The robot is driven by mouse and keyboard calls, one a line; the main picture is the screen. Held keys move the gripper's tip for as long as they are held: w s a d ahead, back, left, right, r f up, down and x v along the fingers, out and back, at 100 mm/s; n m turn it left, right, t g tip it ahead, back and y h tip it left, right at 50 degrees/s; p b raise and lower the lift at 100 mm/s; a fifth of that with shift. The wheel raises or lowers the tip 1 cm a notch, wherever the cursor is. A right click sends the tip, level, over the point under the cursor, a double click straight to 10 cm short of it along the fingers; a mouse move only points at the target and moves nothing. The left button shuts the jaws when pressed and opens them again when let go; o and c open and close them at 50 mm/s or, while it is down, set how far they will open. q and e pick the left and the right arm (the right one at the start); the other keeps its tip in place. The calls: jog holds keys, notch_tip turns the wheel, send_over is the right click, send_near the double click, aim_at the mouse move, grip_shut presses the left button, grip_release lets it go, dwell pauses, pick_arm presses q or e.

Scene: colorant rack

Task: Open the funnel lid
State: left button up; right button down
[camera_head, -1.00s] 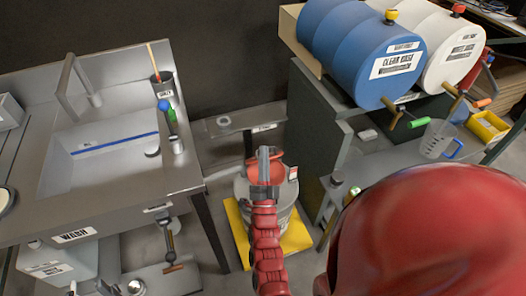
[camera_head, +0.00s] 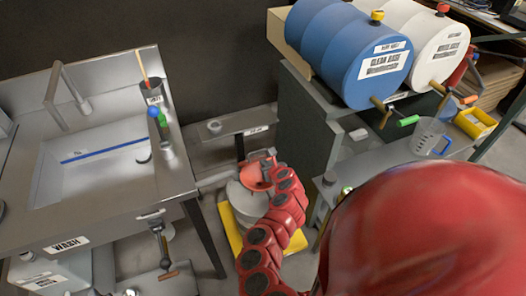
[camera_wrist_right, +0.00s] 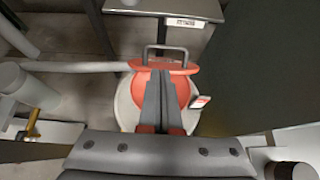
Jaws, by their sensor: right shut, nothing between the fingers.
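The funnel (camera_head: 254,176) is round and red and sits on top of a pale grey drum (camera_head: 240,203) low in the middle of the head view. In the right wrist view the red funnel top (camera_wrist_right: 182,90) lies behind the fingers, with a dark bar handle (camera_wrist_right: 165,48) at its far edge. I cannot tell whether the lid is raised. My right gripper (camera_wrist_right: 160,74) is shut and empty, its fingers together over the middle of the red top, just short of the handle. Whether they touch it is unclear. My left gripper is out of view.
The drum stands on a yellow base (camera_head: 229,226). A wash sink (camera_head: 105,215) stands at left. A dark cabinet (camera_head: 300,130) is close on the right, carrying blue (camera_head: 350,50) and white (camera_head: 423,40) barrels. A small grey shelf (camera_head: 226,124) is behind the drum.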

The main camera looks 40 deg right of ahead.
aim_at(258, 161)
jog(key=x, duration=0.7)
jog(key=shift+x, duration=0.85)
jog(key=shift+f, duration=0.15)
